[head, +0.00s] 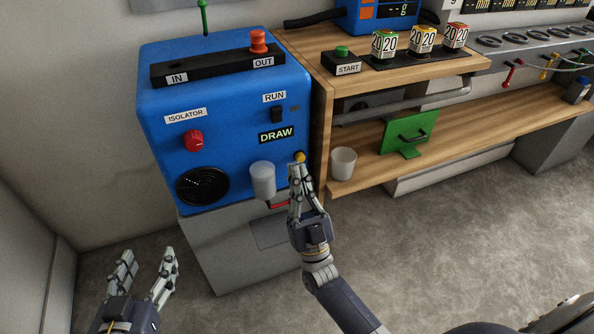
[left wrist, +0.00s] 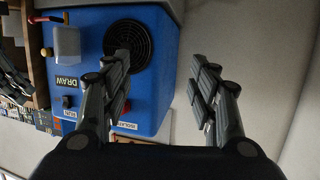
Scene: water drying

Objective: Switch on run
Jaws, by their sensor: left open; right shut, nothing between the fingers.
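The run switch (head: 276,114) is a small black switch under the RUN label on the front of the blue machine (head: 230,125). It also shows, small, in the left wrist view (left wrist: 67,101); its position is too small to tell. My right gripper (head: 297,170) is shut and empty, below the switch and close to a yellow knob (head: 299,157) at the machine's lower right. I cannot tell whether they touch. My left gripper (head: 146,262) is open and empty at the lower left, well away from the switch. Its spread fingers also show in the left wrist view (left wrist: 160,68).
The machine front carries a red isolator knob (head: 193,140), a black vent (head: 203,186) and a grey-white cylinder (head: 263,180). A red button (head: 258,41) tops it. A wooden bench (head: 480,140) with a white cup (head: 343,163) stands right. The floor in front is clear.

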